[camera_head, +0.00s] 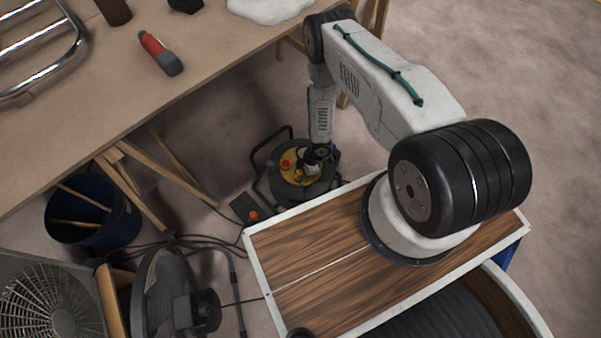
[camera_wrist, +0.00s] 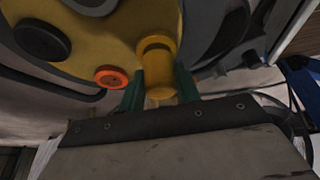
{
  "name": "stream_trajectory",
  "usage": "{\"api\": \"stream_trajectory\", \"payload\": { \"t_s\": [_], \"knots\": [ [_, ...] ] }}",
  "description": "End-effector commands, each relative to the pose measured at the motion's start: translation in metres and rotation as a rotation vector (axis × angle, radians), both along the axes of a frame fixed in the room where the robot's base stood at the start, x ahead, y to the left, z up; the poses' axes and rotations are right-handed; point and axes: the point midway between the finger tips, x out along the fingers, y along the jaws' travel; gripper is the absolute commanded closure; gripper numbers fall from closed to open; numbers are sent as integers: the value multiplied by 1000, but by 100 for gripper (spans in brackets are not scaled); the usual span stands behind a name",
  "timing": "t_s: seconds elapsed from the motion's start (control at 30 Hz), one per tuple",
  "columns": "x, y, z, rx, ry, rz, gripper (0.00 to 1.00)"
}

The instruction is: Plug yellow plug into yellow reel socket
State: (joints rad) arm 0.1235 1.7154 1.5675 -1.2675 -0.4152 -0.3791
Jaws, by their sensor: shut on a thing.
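The yellow plug (camera_wrist: 158,75) is a short yellow cylinder between the green fingers of my gripper (camera_wrist: 160,90), which is shut on it. Its far end is right against or just in front of the yellow face of the cable reel (camera_wrist: 115,40) in the wrist view. I cannot tell whether it touches or sits in a socket; that spot is hidden behind the plug. In the head view the reel (camera_head: 272,158) stands on the floor under the table edge, and my gripper (camera_head: 317,156) is down over its yellow top, too small there to show the plug.
An orange round part (camera_wrist: 111,77) and a black round cap (camera_wrist: 43,40) sit on the reel face left of the plug. The workbench (camera_head: 110,120) overhangs nearby. A blue bucket (camera_head: 88,240), a fan (camera_head: 165,300) and loose cables (camera_head: 205,243) lie left of the reel.

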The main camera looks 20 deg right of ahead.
Motion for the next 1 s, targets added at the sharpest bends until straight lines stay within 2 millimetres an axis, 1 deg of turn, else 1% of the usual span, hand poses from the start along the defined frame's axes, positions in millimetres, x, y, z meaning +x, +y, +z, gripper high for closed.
{"api": "stream_trajectory", "payload": {
  "t_s": [0.37,0.97,1.0],
  "knots": [
    [0,0,-1,0,0,0,87],
    [0,0,-12,0,0,1,87],
    [0,0,-12,0,0,1,59]
  ]
}}
